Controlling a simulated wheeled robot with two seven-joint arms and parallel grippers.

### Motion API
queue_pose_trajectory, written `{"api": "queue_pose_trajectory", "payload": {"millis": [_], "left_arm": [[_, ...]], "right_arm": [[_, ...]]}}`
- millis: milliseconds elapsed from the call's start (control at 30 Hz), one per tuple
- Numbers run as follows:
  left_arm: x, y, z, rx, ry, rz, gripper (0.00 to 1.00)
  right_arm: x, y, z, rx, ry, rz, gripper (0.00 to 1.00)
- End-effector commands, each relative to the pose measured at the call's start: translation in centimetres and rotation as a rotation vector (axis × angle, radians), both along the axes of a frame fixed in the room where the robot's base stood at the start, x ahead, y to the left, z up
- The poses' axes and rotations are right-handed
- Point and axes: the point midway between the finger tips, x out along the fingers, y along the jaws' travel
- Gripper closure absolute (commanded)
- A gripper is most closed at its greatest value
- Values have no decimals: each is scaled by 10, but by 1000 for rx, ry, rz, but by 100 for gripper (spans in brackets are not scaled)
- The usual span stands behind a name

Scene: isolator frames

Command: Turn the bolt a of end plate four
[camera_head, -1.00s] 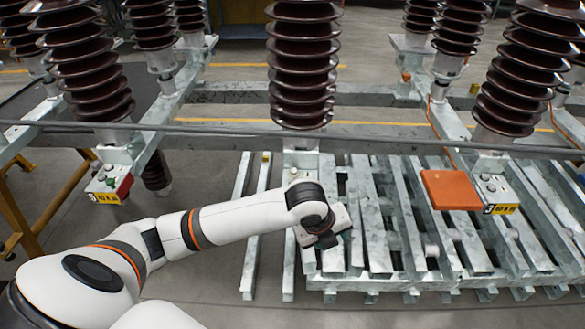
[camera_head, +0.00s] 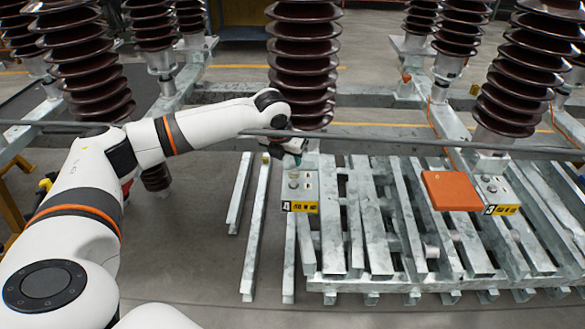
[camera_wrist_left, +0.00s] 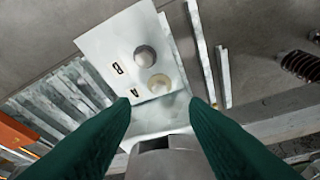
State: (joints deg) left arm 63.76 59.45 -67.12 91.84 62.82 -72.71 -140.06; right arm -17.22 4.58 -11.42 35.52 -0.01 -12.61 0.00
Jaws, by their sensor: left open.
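My left gripper (camera_head: 293,150) is just above and behind this plate, partly hidden by my wrist. In the left wrist view, the left gripper (camera_wrist_left: 159,101) is open, its two dark green fingers apart with nothing between the tips. Beyond the tips is the pale plate (camera_wrist_left: 108,40) with a grey round bolt (camera_wrist_left: 145,55) and a cream round bolt head (camera_wrist_left: 159,84). My right gripper is not in view.
The middle brown insulator (camera_head: 302,60) stands close behind my left wrist. A long grey bar (camera_head: 420,146) crosses the scene near it. An orange block (camera_head: 450,191) and another labelled plate (camera_head: 496,188) are to the right. Metal beams (camera_head: 345,245) lie below on the floor.

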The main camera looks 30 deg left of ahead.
Motion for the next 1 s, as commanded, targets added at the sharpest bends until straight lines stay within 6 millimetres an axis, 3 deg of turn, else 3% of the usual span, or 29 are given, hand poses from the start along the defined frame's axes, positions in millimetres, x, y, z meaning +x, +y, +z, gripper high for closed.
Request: {"api": "queue_pose_trajectory", "payload": {"millis": [100, 300, 733, 767, 1000], "left_arm": [[9, 1, -24, 0, 3, 0, 59], [20, 2, -51, 0, 1, 0, 59], [24, 3, -61, 1, 0, -1, 59], [24, 3, -61, 0, 0, -1, 61], [24, 3, -61, 0, 0, -1, 100]], "right_arm": [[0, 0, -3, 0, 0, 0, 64], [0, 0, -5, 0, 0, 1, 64], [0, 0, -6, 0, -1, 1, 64], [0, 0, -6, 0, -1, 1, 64], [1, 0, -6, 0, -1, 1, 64]]}}
